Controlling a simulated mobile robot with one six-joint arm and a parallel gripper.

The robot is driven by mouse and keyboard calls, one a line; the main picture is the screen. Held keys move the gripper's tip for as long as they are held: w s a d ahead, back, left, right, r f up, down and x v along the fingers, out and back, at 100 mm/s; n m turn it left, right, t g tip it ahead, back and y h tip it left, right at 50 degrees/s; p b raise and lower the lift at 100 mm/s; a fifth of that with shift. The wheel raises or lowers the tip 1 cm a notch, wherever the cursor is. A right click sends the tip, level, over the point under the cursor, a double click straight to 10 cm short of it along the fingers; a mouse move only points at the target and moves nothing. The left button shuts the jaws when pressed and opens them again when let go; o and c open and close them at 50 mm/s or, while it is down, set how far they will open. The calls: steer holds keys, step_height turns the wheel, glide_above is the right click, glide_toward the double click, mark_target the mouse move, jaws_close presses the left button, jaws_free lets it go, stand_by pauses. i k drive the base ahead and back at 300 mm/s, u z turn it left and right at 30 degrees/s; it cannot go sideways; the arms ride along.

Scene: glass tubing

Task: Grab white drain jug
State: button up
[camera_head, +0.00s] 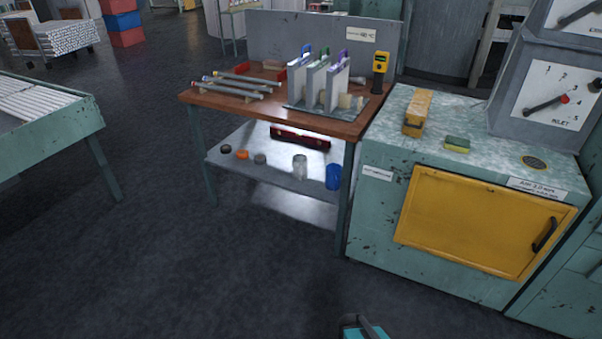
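A whitish, jar-like container (300,167) stands upright on the lower shelf (250,178) of the workbench, near the shelf's front edge. It is the only white jug-like thing I can make out; it is too small to see a handle or spout. A dark and teal part of my arm (362,328) shows at the bottom edge, far in front of the bench and apart from the container. My gripper's fingers cannot be made out, so its opening is unclear.
A blue cup (333,177) stands right of the container, near the bench leg. Several small round items and a red level (300,137) share the shelf. The wooden benchtop (225,106) overhangs it. A green cabinet (375,215) stands right. The floor (200,260) in front is clear.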

mark_target(300, 161)
steer(key=k, duration=0.6)
steer(key=u, duration=0.4)
steer(key=i, duration=0.7)
steer(key=u, duration=0.9)
steer(key=i, duration=2.55)
steer(key=z, duration=0.45)
